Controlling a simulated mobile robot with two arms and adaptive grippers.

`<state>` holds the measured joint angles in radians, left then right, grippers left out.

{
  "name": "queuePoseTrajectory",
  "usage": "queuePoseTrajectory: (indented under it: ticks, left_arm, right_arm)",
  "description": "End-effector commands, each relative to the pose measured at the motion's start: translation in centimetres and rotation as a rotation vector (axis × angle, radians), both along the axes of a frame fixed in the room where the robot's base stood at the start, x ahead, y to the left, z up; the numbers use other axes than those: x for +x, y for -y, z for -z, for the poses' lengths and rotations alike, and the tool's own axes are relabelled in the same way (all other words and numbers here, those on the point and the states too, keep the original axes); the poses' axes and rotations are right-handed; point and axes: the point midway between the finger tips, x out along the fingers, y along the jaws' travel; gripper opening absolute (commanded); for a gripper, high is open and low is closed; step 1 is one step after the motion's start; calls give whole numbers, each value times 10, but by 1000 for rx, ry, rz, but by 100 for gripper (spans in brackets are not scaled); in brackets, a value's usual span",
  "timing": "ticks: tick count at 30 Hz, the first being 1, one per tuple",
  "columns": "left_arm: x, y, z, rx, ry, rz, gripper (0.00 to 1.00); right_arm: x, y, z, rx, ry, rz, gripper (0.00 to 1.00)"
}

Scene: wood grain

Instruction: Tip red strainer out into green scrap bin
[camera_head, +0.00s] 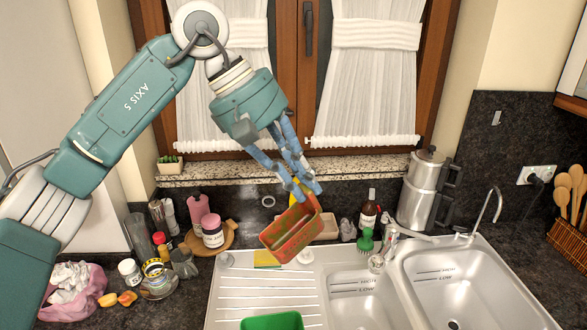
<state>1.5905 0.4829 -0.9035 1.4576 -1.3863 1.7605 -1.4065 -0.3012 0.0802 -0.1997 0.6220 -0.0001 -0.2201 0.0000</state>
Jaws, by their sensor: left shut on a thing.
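The red strainer (291,238) is a reddish, box-shaped vessel in the middle of the head view. It hangs tilted in the air above the back of the sink's drainboard. My left gripper (300,190) is shut on its upper rim. What lies inside the strainer cannot be made out clearly. The green scrap bin (272,322) shows at the bottom edge of the view, in front of and below the strainer, and most of it is cut off. My right gripper is not in view.
A steel sink (455,285) with two basins and a faucet (390,240) is at the right. A steel pot (425,190) and a dark bottle (369,214) stand behind it. Jars, a pink bag (72,290) and cut fruit (118,299) crowd the left counter.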

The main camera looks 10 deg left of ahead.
Motion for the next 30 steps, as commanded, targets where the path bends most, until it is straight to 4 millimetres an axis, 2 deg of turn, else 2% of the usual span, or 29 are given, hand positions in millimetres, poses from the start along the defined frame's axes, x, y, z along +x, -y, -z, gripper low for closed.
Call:
queuePoseTrajectory:
  ticks: [7, 19, 30]
  left_arm:
    - [9, 11, 12, 121, -108, 0, 0]
    - [12, 14, 15, 149, -135, 0, 0]
    - [21, 24, 37, 315, -285, -2, 0]
  right_arm:
    - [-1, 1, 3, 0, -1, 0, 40]
    - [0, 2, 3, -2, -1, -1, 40]
    - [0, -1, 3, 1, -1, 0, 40]
